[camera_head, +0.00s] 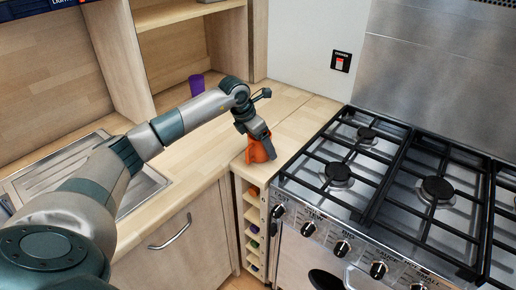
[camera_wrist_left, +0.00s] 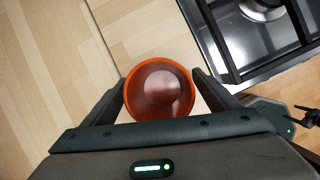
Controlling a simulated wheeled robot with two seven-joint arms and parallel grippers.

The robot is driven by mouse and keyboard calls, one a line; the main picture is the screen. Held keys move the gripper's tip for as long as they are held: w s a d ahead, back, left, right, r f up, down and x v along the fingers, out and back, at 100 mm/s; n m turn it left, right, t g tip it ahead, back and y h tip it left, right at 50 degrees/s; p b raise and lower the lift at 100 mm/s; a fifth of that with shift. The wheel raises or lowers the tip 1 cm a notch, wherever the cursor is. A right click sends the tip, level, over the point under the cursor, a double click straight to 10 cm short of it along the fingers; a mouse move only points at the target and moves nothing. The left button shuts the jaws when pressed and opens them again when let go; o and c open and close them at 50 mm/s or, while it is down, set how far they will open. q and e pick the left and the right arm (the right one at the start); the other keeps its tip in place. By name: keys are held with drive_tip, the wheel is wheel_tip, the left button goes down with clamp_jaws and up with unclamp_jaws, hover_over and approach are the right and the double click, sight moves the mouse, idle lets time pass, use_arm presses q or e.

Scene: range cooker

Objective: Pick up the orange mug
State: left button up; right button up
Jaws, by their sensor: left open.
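The orange mug (camera_head: 257,152) stands on the wooden counter, close to the left side of the range cooker. In the head view my left gripper (camera_head: 262,143) is right at the mug and hides part of it. In the left wrist view the mug (camera_wrist_left: 159,90) is seen from above with its round opening facing the camera. The open fingers of my left gripper (camera_wrist_left: 160,98) lie on either side of it, with a small gap visible at the left. I cannot tell whether the right finger touches it.
The range cooker (camera_head: 276,181) with black grates stands just right of the mug. A purple cup (camera_head: 196,85) stands farther back on the counter (camera_head: 200,150). A steel sink (camera_head: 139,186) is at the left. Wooden shelves rise behind, and a bottle rack is below the counter's front edge.

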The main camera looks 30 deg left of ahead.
use_arm(q)
drive_tip(key=c, duration=1.4)
drive_tip(key=shift+o, duration=0.2)
use_arm(e)
drive_tip(key=shift+d, duration=0.1)
use_arm(q)
drive_tip(key=shift+w+r, duration=0.1)
use_arm(e)
drive_tip(key=shift+d, duration=0.1)
use_arm(q)
drive_tip(key=shift+r+b, duration=0.45)
drive_tip(key=shift+r, duration=0.1)
drive_tip(key=shift+r+b, duration=0.35)
drive_tip(key=shift+r, duration=0.95)
drive_tip(key=d+r+b, duration=0.4)
drive_tip(key=d+r, duration=0.3)
drive_tip(key=d, duration=0.4)
drive_tip(key=shift+s+d, duration=0.35)
use_arm(e)
drive_tip(key=w+a+t, duration=0.2)
drive_tip(key=w+a, duration=0.1)
drive_tip(key=w, duration=0.5)
drive_tip(key=w+a+r+t+y, duration=0.1)
drive_tip(key=w+a+t, duration=0.1)
drive_tip(key=w, duration=0.6)
drive_tip(key=shift+w+a+t+y, duration=0.3)
drive_tip(key=shift+w+a, duration=0.1)
drive_tip(key=shift+a, duration=0.5)
